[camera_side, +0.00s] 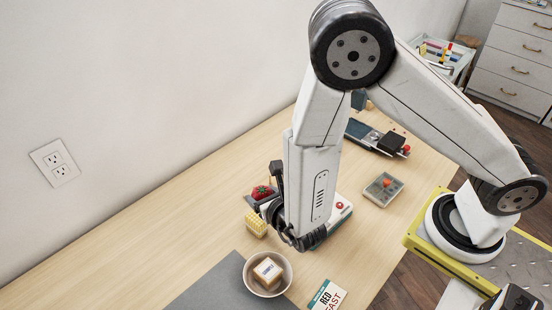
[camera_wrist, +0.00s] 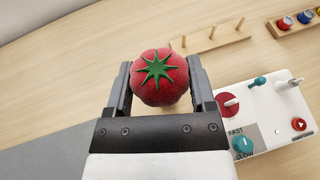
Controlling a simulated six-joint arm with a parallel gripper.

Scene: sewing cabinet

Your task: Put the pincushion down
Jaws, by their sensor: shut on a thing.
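The pincushion (camera_wrist: 160,78) is a red, tomato-shaped cushion with a green star-shaped top. In the wrist view it sits between the two fingers of my gripper (camera_wrist: 161,88), which is shut on it. In the side view the pincushion (camera_side: 262,192) shows small and red beside my gripper, partly hidden by it. Dark grey shapes surround it there, and I cannot tell whether it touches anything below.
A white device (camera_wrist: 265,115) with knobs stands right of the fingers in the wrist view. A wooden peg rack (camera_wrist: 210,42) is beyond. In the side view, a bowl (camera_side: 283,285) holds a block, beside a grey mat (camera_side: 215,287). The tabletop at left is bare.

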